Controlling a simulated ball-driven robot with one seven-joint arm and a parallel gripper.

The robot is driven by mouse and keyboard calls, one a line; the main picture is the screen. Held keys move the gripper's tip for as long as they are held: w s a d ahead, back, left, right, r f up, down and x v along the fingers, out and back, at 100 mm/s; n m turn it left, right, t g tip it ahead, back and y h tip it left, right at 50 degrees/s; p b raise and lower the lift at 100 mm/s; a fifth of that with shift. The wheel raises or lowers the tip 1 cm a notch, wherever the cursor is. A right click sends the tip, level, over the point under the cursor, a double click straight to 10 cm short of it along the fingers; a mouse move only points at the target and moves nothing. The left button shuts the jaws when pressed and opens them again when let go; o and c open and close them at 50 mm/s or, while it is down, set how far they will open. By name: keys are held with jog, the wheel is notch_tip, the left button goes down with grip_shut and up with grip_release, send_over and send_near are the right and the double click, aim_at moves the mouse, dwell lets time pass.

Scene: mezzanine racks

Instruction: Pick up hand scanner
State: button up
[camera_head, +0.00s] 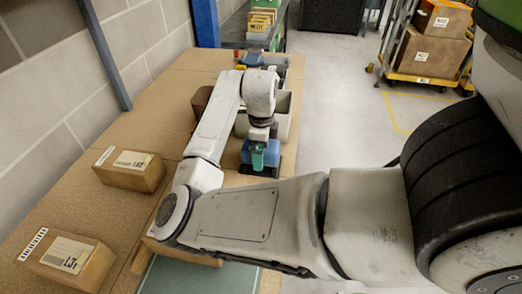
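My gripper (265,160) points down at the end of my arm, over the far part of the tan table (150,85). A blue and dark item (246,154) sits right behind and around the gripper's tip. It may be the hand scanner, but its shape is mostly covered and I cannot tell for sure. A teal-green part shows at the gripper tip; I cannot tell whether it belongs to the gripper or to the item. The fingers are too small and covered to show whether they are open or shut, or touching anything.
A grey bin (285,112) stands just beyond the gripper, with a blue item (251,59) farther back. Labelled cardboard boxes (130,170) (66,262) lie at left by the block wall. A yellow cart (425,78) with boxes stands at upper right. The floor (335,100) right of the table is clear.

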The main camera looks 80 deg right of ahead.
jog(key=shift+f, duration=0.2)
dwell(0.6)
jog(key=shift+c, duration=0.2)
jog(key=c, duration=1.2)
jog(key=shift+o, duration=0.2)
